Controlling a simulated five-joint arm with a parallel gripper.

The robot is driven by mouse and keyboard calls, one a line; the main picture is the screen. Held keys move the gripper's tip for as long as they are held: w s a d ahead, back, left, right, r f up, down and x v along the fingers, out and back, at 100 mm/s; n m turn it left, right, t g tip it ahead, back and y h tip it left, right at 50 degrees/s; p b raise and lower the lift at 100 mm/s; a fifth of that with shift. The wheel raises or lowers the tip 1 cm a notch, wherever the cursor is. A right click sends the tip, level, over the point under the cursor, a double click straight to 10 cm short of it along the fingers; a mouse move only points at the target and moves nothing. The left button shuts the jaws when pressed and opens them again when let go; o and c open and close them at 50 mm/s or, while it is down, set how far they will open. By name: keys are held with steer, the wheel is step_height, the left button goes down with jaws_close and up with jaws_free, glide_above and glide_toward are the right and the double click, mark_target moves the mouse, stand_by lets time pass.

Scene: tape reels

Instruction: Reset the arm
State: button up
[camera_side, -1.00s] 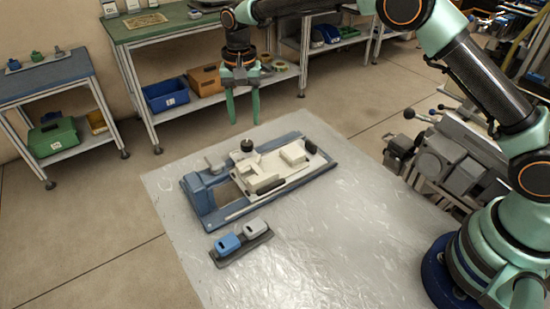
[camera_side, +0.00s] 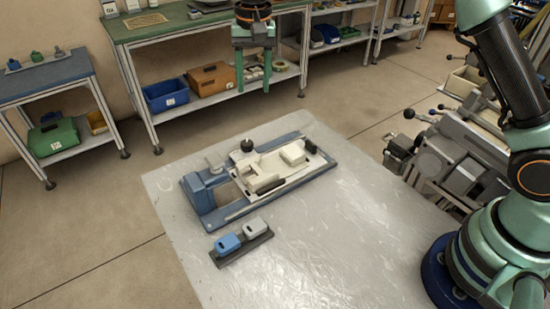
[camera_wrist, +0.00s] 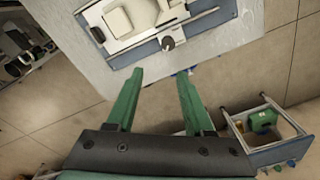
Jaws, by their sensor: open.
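My gripper (camera_side: 253,88) has two green fingers pointing down, spread apart with nothing between them. In the side view it hangs high above the far edge of the table, in front of the green workbench. In the wrist view the open fingers (camera_wrist: 160,100) point toward the table's edge. The blue and white device (camera_side: 270,172) with a black knob (camera_side: 247,145) lies on the table below, and it also shows in the wrist view (camera_wrist: 125,25). My gripper is well clear of it.
The sheet-covered table (camera_side: 330,255) is bare in front. A green workbench (camera_side: 180,28) and a blue-topped bench (camera_side: 45,75) stand behind. Grey machinery (camera_side: 460,160) stands at the right.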

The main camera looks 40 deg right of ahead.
steer(key=s+d+r+n+t, duration=0.2)
steer(key=s+d+r, duration=0.2)
steer(key=s+d, duration=0.3)
steer(key=s+d+r+n+t, duration=0.2)
steer(key=s+d+r, duration=0.2)
steer(key=s, duration=0.5)
steer(key=s+d+f+n+t, duration=0.1)
steer(key=s+d+f+n, duration=0.1)
steer(key=s, duration=0.5)
steer(key=shift+d+f, duration=0.4)
steer(key=shift+f, duration=0.2)
